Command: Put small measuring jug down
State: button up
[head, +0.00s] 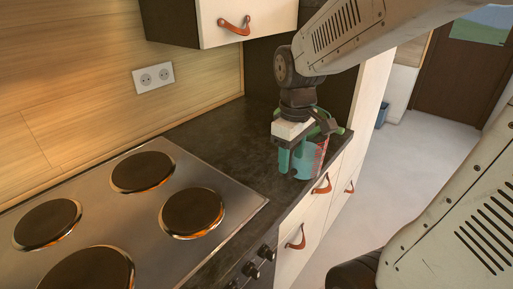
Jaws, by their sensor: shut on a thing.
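The small measuring jug (309,161) is teal and see-through, with red markings on its right side and a green rim. It is at the right end of the dark countertop (229,151), near the front edge. My gripper (297,150) is above it, pointing down, and is shut on the jug. The jug looks upright. I cannot tell whether its base touches the counter. The gripper covers part of its left side and top.
A steel hob (119,218) with several dark burner plates fills the left of the counter. A wall cupboard (247,20) hangs above. Drawers with leather pulls (322,184) are below the front edge. Bare counter lies between hob and jug.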

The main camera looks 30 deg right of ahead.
jog(key=shift+w+a+f, duration=0.25)
jog(key=shift+w+f, duration=0.5)
jog(key=shift+w, duration=1.25)
jog(key=shift+w+a+f, duration=0.2)
jog(key=shift+w+f, duration=0.6)
jog(key=shift+w, duration=1.2)
jog(key=shift+w+a+f, duration=0.25)
jog(key=shift+w+f, duration=0.5)
jog(key=shift+w, duration=1.25)
jog(key=shift+f, duration=0.1)
jog(key=o, duration=1.5)
jog(key=shift+f, duration=0.1)
